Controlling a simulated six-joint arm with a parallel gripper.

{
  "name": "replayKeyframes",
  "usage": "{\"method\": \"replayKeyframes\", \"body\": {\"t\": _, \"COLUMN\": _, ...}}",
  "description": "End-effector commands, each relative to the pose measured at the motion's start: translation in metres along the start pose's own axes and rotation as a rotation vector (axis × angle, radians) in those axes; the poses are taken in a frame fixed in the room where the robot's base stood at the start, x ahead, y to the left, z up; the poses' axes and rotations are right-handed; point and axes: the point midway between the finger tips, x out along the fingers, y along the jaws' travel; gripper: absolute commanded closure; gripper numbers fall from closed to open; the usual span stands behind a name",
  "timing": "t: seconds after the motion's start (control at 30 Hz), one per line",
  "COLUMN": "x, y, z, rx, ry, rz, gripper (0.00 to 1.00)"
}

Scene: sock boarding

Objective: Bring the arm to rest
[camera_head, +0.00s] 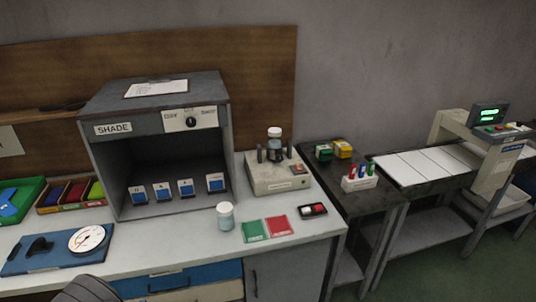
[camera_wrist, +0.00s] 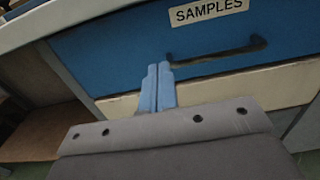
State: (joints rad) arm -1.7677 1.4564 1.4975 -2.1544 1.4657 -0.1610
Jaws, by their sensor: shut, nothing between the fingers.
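My gripper (camera_wrist: 158,72) shows in the wrist view with its two blue fingers together and nothing between them. It is in front of the blue drawer (camera_wrist: 120,45) labelled "SAMPLES", below the bench top. The drawer's dark handle (camera_wrist: 215,54) is just right of the fingertips; I cannot tell whether they touch the drawer front. In the head view, a dark rounded part of my arm (camera_head: 88,290) shows at the bottom edge, and the gripper itself is out of that view. The blue drawer (camera_head: 180,280) appears closed there.
The bench top (camera_head: 180,245) holds a grey shade box (camera_head: 158,82), a lidded jar (camera_head: 226,216), green and red cards (camera_head: 279,226), a blue board with a dial (camera_head: 40,262) and a device with a bottle (camera_head: 280,181). A dark side table (camera_head: 345,190) and conveyor (camera_head: 425,165) stand right.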

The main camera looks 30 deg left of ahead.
Motion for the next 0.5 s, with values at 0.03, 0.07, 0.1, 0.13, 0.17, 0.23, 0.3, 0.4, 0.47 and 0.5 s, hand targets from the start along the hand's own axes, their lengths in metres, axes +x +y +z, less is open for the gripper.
{"method": "replayKeyframes", "body": {"t": 0.03, "x": 0.012, "y": -0.001, "z": 0.0, "rx": 0.001, "ry": -0.002, "rz": -0.004, "gripper": 1.0}}
{"method": "replayKeyframes", "body": {"t": 0.07, "x": 0.018, "y": -0.001, "z": 0.0, "rx": 0.002, "ry": -0.002, "rz": -0.003, "gripper": 1.0}}
{"method": "replayKeyframes", "body": {"t": 0.1, "x": 0.025, "y": -0.002, "z": 0.0, "rx": 0.002, "ry": -0.001, "rz": -0.004, "gripper": 1.0}}
{"method": "replayKeyframes", "body": {"t": 0.13, "x": 0.031, "y": -0.001, "z": 0.0, "rx": 0.002, "ry": -0.001, "rz": -0.003, "gripper": 1.0}}
{"method": "replayKeyframes", "body": {"t": 0.17, "x": 0.036, "y": -0.001, "z": 0.0, "rx": 0.002, "ry": -0.001, "rz": -0.003, "gripper": 1.0}}
{"method": "replayKeyframes", "body": {"t": 0.23, "x": 0.047, "y": -0.001, "z": 0.0, "rx": 0.002, "ry": -0.001, "rz": -0.004, "gripper": 1.0}}
{"method": "replayKeyframes", "body": {"t": 0.3, "x": 0.056, "y": 0.0, "z": 0.0, "rx": 0.003, "ry": -0.001, "rz": -0.003, "gripper": 1.0}}
{"method": "replayKeyframes", "body": {"t": 0.4, "x": 0.066, "y": -0.001, "z": 0.0, "rx": 0.004, "ry": -0.001, "rz": -0.005, "gripper": 1.0}}
{"method": "replayKeyframes", "body": {"t": 0.47, "x": 0.069, "y": 0.0, "z": 0.0, "rx": 0.004, "ry": -0.001, "rz": -0.004, "gripper": 1.0}}
{"method": "replayKeyframes", "body": {"t": 0.5, "x": 0.071, "y": 0.0, "z": 0.0, "rx": 0.003, "ry": 0.0, "rz": -0.003, "gripper": 1.0}}
